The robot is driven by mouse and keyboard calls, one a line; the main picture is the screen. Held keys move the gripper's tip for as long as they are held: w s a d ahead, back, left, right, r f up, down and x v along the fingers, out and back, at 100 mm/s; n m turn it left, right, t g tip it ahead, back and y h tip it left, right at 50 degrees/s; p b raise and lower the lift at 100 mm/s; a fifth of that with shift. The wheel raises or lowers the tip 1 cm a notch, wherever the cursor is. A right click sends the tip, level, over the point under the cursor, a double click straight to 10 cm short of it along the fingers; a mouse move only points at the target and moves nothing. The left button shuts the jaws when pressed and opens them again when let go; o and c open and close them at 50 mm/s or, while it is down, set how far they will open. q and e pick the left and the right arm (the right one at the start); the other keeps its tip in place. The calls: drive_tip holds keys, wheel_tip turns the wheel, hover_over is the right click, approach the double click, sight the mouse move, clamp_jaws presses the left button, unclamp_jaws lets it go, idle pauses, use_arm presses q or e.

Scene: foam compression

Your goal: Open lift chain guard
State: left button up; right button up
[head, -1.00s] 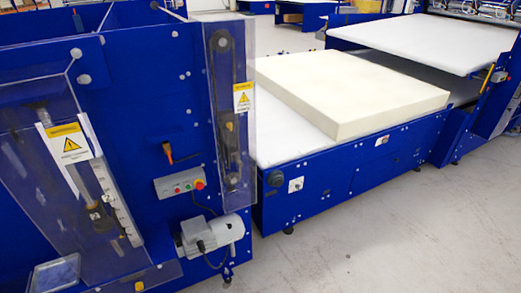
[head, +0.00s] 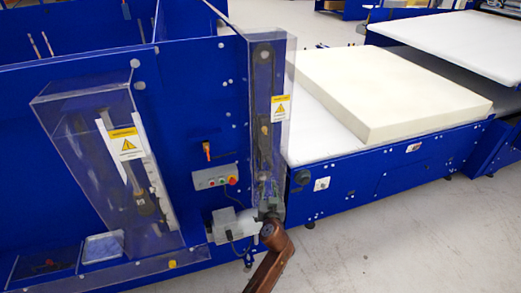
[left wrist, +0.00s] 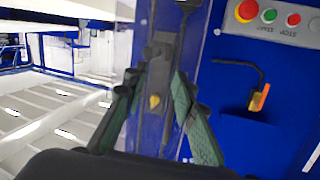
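The lift chain guard (head: 279,75) is a tall, narrow clear cover with a yellow warning label, upright over a dark chain on the blue machine's right edge. It appears closed. In the left wrist view the clear guard (left wrist: 204,35) is straight ahead, with a small yellow knob (left wrist: 154,101) between my fingers in the picture. My left gripper (head: 266,188) is in front of the guard's lower end. In the left wrist view its green-padded fingers (left wrist: 154,82) are apart and empty. I cannot tell whether they touch the guard. My right gripper is not in view.
A control box (head: 214,177) with coloured buttons and an orange-handled switch (head: 207,151) are left of the guard. A motor (head: 231,226) sits below, close to my left arm. A foam block (head: 390,95) lies on the white bed at right. The floor at front right is clear.

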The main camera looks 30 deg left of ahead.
sight(261, 156)
use_arm(q)
wheel_tip(261, 156, up, 11)
drive_tip(key=s+a+n+y, duration=0.1)
drive_tip(key=s+n+y, duration=0.1)
drive_tip(key=shift+t, duration=0.3)
drive_tip(key=p+x, duration=0.3)
drive_tip(key=x, duration=0.5)
drive_tip(key=shift+a+r, duration=0.15)
drive_tip(key=shift+a, duration=0.05)
drive_tip(key=shift+c, duration=0.6)
clamp_jaws()
